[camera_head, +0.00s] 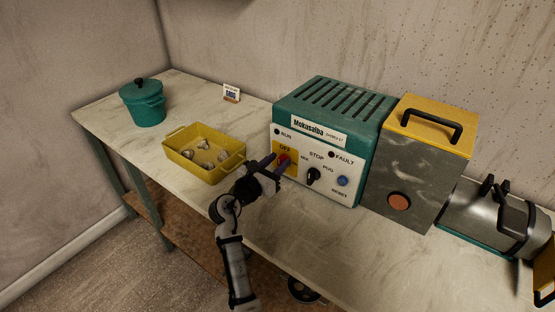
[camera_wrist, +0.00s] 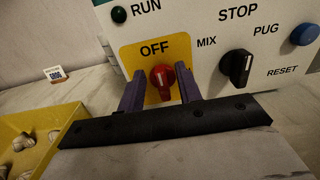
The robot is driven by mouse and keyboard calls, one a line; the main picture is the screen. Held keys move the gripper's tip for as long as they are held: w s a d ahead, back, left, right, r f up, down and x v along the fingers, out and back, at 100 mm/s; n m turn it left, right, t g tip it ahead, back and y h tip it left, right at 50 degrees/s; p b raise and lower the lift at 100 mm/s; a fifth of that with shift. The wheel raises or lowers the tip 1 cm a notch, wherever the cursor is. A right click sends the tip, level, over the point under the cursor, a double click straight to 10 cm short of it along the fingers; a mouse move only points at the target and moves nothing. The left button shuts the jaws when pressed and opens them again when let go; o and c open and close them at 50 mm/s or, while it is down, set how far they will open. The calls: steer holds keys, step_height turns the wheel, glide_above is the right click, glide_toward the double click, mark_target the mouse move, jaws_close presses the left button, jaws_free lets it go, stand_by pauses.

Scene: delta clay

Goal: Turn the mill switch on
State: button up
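The mill is a teal control box (camera_head: 335,105) with a white front panel on the table. A red rotary switch (camera_wrist: 162,77) sits on a yellow plate (camera_wrist: 155,50) marked OFF at the panel's left; it also shows in the head view (camera_head: 284,159). My gripper (camera_wrist: 160,90) is open, with one finger on each side of the red switch. The fingers look apart from the knob; whether they touch it I cannot tell. A black selector knob (camera_wrist: 237,67) between MIX and PUG and a blue RESET button (camera_wrist: 304,34) are to the right.
A yellow tray (camera_head: 178,172) with several pale lumps stands left of my gripper. A teal lidded pot (camera_head: 146,109) and a small sign (camera_head: 231,93) are farther back. A grey box with yellow top (camera_head: 415,165) and a metal cylinder machine (camera_head: 480,218) stand right.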

steer(key=shift+w+d, duration=0.2)
steer(key=shift+w, duration=0.15)
steer(key=shift+c, duration=0.4)
jaws_close()
